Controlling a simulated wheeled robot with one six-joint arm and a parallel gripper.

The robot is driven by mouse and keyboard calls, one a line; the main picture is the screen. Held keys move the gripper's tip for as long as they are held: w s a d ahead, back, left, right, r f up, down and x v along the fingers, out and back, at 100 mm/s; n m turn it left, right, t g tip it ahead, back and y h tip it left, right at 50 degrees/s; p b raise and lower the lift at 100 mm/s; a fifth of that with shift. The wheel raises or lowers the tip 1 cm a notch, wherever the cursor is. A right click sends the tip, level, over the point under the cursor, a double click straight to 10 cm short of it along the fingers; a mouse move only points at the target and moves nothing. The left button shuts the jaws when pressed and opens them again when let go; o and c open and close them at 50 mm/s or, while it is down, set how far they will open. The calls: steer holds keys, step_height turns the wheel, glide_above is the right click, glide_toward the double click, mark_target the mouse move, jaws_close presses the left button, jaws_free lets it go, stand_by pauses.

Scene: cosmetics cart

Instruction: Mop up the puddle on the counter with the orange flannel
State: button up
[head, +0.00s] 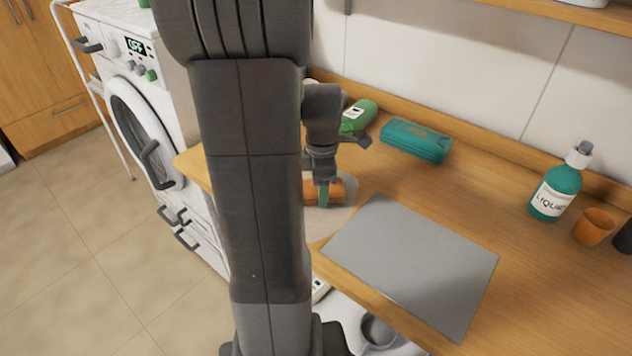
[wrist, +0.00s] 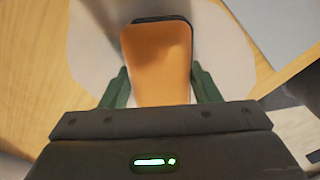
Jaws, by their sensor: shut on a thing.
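The orange flannel (head: 338,190) is a folded, block-like orange piece on the counter, partly hidden behind my arm in the head view. In the wrist view the flannel (wrist: 158,62) shows a dark far edge and sits between the two green fingers. My gripper (head: 323,200) points down and is shut on the flannel; its fingers also show in the wrist view (wrist: 160,88). The puddle (head: 326,222) is a pale greyish patch around and under the flannel, partly hidden by my arm. It spreads to both sides in the wrist view (wrist: 225,55).
A grey mat (head: 412,262) lies right of the puddle. A green bottle (head: 358,117) and a teal case (head: 416,141) lie behind. A teal liquid bottle (head: 556,190) and an orange cup (head: 594,227) stand far right. A washing machine (head: 150,110) is at left.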

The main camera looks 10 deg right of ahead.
mark_target(332, 191)
steer(key=shift+s+d+f, duration=0.1)
steer(key=shift+s+d, duration=0.85)
steer(key=shift+s, duration=0.2)
steer(key=shift+w+a+p, duration=0.25)
steer(key=shift+w+a, duration=0.7)
steer(key=shift+w, duration=0.25)
steer(key=shift+w+a+p, duration=0.25)
steer(key=shift+w+a, duration=0.7)
steer(key=shift+w, duration=0.2)
steer(key=shift+s+d, duration=0.95)
steer(key=shift+s, duration=0.25)
steer(key=shift+s+d, duration=0.95)
steer(key=shift+s, duration=0.25)
step_height(332, 191, up, 8)
steer(key=p, duration=0.6)
steer(key=shift+p, duration=0.4)
